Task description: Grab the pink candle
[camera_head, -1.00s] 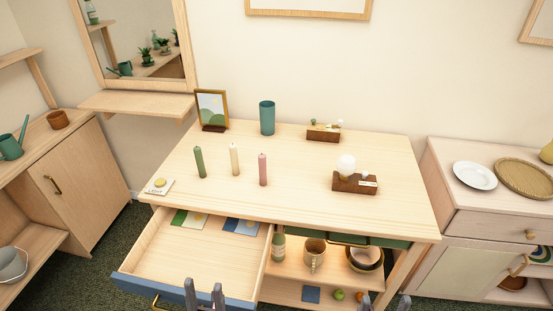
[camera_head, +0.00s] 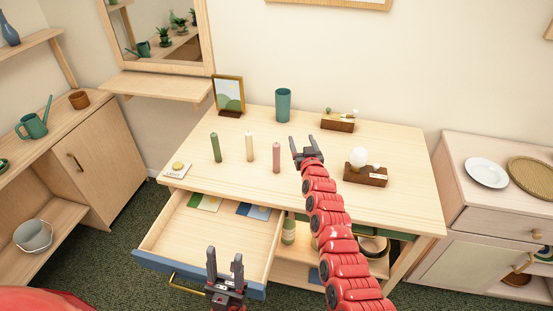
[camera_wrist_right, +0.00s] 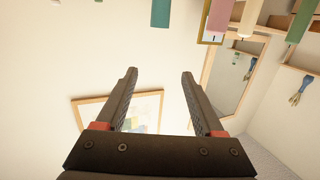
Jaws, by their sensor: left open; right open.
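The pink candle (camera_head: 276,158) stands upright on the wooden table (camera_head: 400,150), right of a cream candle (camera_head: 250,147) and a green candle (camera_head: 215,148). My right gripper (camera_head: 305,141) is open and empty over the table, just right of the pink candle and apart from it. In the right wrist view the open jaws (camera_wrist_right: 160,82) have nothing between them; the pink candle (camera_wrist_right: 219,15) shows upside down at the top, beyond the right finger. My left gripper (camera_head: 226,262) is open and empty in front of the open drawer.
A blue-fronted drawer (camera_head: 158,264) is pulled out at the table's front left. A teal cup (camera_head: 283,105) and a picture frame (camera_head: 229,94) stand behind the candles. A wooden block with a white globe (camera_head: 358,157) stands right of my right arm.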

